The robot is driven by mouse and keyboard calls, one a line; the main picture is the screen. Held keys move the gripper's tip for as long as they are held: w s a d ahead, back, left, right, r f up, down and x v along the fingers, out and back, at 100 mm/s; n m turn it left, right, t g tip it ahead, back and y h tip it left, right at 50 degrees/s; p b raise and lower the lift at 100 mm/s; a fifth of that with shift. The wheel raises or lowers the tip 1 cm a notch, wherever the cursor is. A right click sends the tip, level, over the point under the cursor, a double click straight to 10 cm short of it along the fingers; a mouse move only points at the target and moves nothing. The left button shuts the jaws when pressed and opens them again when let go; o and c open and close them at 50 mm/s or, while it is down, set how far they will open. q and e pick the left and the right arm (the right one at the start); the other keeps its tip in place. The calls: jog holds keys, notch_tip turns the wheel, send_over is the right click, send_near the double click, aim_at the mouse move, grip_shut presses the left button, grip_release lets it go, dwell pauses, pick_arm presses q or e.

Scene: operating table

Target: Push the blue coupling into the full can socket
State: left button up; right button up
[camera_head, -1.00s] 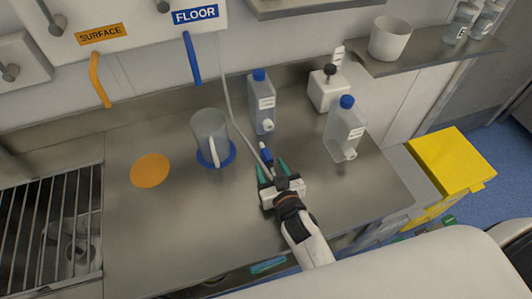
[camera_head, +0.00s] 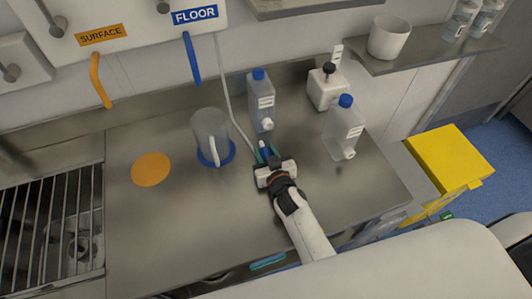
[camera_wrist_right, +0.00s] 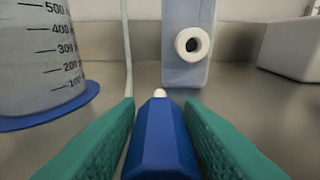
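The blue coupling (camera_wrist_right: 160,140) with its white tip is between the teal fingers of my right gripper (camera_head: 267,156), which look shut on its sides. In the right wrist view the tip points forward, lower and left of the round white socket (camera_wrist_right: 192,44) on the can ahead (camera_wrist_right: 180,72). Tip and socket are apart. In the head view this middle can (camera_head: 261,96) has a blue cap and its socket (camera_head: 267,124) faces me. A similar can (camera_head: 343,128) stands to the right, with its own socket (camera_head: 350,153). I cannot tell the fill levels. My left gripper is not in view.
A measuring jug (camera_head: 209,130) stands on a blue disc (camera_head: 230,158) left of the gripper. A pale hose (camera_head: 228,105) runs down behind it. An orange disc (camera_head: 151,169) lies further left. A white box with a black knob (camera_head: 326,90) stands behind the cans. The front-left counter is clear.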

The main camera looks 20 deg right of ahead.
aim_at(265, 151)
grip_shut()
notch_tip(265, 151, up, 10)
jog(key=shift+p, duration=0.6)
